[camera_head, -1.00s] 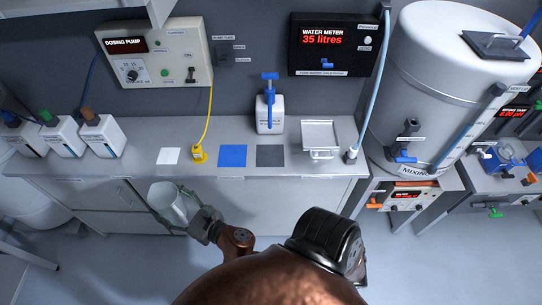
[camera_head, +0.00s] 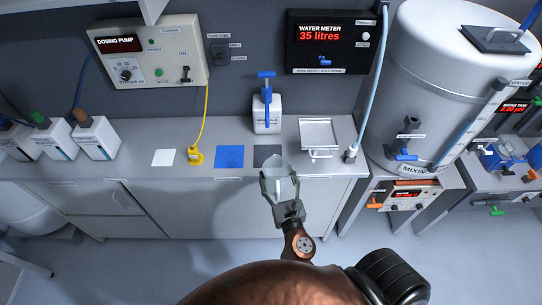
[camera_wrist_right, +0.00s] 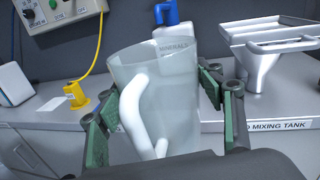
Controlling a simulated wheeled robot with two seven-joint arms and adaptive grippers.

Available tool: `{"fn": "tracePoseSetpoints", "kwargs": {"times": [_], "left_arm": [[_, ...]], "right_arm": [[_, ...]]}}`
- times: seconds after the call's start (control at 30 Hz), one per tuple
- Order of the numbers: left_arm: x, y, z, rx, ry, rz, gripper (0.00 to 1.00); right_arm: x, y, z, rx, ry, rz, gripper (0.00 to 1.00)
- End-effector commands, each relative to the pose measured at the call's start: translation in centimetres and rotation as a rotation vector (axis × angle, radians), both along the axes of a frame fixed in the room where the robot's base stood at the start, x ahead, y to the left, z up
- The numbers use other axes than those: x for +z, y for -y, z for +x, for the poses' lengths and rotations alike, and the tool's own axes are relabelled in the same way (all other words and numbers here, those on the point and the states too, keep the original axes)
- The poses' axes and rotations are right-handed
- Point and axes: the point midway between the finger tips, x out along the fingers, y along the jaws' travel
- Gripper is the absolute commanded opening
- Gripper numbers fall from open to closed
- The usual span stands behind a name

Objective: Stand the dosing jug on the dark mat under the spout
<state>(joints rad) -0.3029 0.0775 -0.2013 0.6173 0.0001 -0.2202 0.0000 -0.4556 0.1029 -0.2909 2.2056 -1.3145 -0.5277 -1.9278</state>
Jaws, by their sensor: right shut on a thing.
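The dosing jug (camera_head: 277,186), translucent with a white handle, is held upright or nearly so in my right gripper (camera_head: 280,178), in front of the counter edge in the head view. In the right wrist view the green finger pads lie on both sides of the jug (camera_wrist_right: 178,95), and its handle faces the camera. The dark mat (camera_head: 266,151) lies on the counter just behind the jug, which partly covers it. A white bottle with a blue pump spout (camera_head: 266,88) stands behind the mat. My left gripper is not in view.
A blue mat (camera_head: 230,157) and a yellow plug-like fitting (camera_head: 195,156) lie left of the dark mat. A metal tray stand (camera_head: 320,135) is close on its right. The large mixing tank (camera_head: 435,80) stands further right.

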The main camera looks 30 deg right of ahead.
Motion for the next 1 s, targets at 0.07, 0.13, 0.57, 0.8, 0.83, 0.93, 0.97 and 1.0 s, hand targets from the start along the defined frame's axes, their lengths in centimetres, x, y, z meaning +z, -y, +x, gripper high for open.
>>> {"fn": "tracePoseSetpoints", "kwargs": {"times": [0.07,0.13,0.57,0.8,0.83,0.93,0.97,1.0], "left_arm": [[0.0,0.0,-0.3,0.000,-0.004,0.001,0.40],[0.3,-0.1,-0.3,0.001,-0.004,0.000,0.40],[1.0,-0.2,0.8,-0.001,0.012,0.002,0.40],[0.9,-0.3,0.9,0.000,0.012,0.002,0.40],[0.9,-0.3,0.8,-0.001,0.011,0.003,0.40],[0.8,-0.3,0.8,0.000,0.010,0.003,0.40],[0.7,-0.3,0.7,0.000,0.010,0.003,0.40],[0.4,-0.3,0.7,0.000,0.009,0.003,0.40]], "right_arm": [[-0.2,0.8,0.5,-0.018,0.002,-0.004,0.36],[-0.1,1.4,1.8,-0.022,0.004,-0.004,0.37],[-0.1,5.2,12.1,-0.021,0.004,-0.004,0.37],[-0.2,6.6,16.0,-0.021,0.001,-0.003,0.37],[-0.2,6.7,16.2,-0.021,0.001,-0.003,0.37],[-0.4,6.9,16.5,-0.022,0.000,-0.002,0.37],[-0.7,6.9,16.5,-0.022,-0.001,-0.002,0.37],[-1.1,6.9,16.5,-0.022,-0.001,-0.001,0.37]]}}
